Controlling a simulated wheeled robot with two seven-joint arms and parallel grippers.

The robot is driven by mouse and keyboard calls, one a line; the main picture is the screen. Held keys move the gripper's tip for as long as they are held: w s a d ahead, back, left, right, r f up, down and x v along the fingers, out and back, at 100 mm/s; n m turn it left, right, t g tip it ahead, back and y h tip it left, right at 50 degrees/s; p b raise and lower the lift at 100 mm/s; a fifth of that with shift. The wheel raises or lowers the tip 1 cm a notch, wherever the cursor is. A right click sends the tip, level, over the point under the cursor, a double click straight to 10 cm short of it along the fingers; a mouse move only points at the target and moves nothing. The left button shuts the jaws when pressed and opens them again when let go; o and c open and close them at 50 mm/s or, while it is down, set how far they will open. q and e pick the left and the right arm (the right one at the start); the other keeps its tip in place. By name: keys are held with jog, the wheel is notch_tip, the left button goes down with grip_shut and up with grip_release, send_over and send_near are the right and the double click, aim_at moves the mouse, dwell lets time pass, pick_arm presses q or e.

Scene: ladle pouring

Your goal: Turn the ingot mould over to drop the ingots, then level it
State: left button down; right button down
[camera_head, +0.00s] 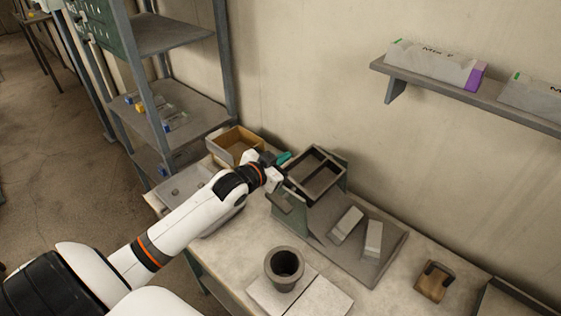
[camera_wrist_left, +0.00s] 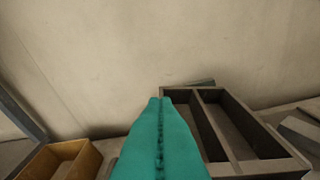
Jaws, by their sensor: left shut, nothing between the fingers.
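The ingot mould (camera_head: 315,172) is a dark grey frame with two long compartments, held in a stand at the back of the bench. It is open side up and looks roughly level, and its compartments look empty. It also shows at the right of the left wrist view (camera_wrist_left: 232,135). Two pale grey ingots, one on the left (camera_head: 346,225) and one on the right (camera_head: 374,239), lie on the dark tray (camera_head: 388,262) in front of the mould. My left gripper (camera_head: 284,158), with teal fingers, is shut and empty beside the mould's left end. My right gripper is not in view.
A wooden box (camera_head: 236,134) stands behind my left wrist. A dark crucible (camera_head: 284,256) stands on pale slabs at the front. A brown block with a handle (camera_head: 432,286) lies at right. A wall shelf (camera_head: 490,97) holds boxes above. A metal rack (camera_head: 180,98) stands left.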

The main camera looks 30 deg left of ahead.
pick_arm(q)
jog(key=f, duration=0.3)
jog(key=shift+s+a, duration=0.2)
jog(key=shift+a, duration=0.2)
jog(key=shift+w+a+f+n+h, duration=0.15)
jog(key=shift+a+f+n+h, duration=0.15)
jog(key=shift+a+f+n, duration=0.45)
jog(key=shift+d, duration=0.15)
